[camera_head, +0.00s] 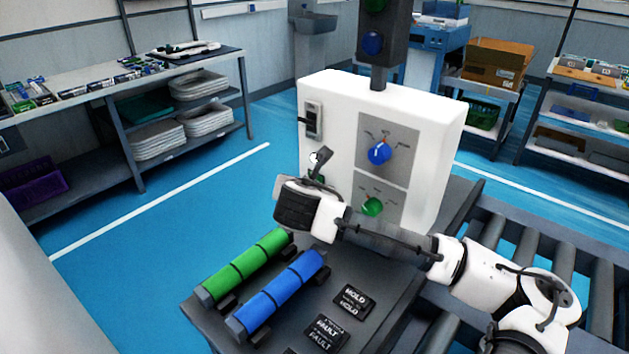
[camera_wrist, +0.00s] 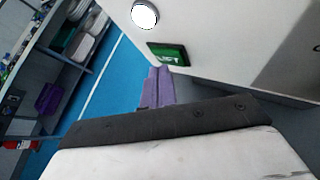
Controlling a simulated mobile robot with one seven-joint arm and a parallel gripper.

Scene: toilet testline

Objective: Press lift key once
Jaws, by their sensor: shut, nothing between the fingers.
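The white control box (camera_head: 432,130) stands on the dark console, its front facing me. A round white key (camera_wrist: 145,14) is on its face at the top of the wrist view, with a green label (camera_wrist: 168,53) beside it that seems to read LIFT. The key also shows small in the head view (camera_head: 314,157). My gripper (camera_wrist: 158,72) is shut and empty; its purple fingers point toward the box face, their tips just below the label in the wrist view. The tips appear apart from the key; whether they touch the box I cannot tell.
A blue knob (camera_head: 379,153) and a green knob (camera_head: 372,206) sit on the box's grey panels, and a switch (camera_head: 312,120) at its upper left. Green and blue cylinders (camera_head: 282,292) and HOLD and FAULT plates (camera_head: 353,301) are on the console. A roller conveyor (camera_head: 590,262) lies right.

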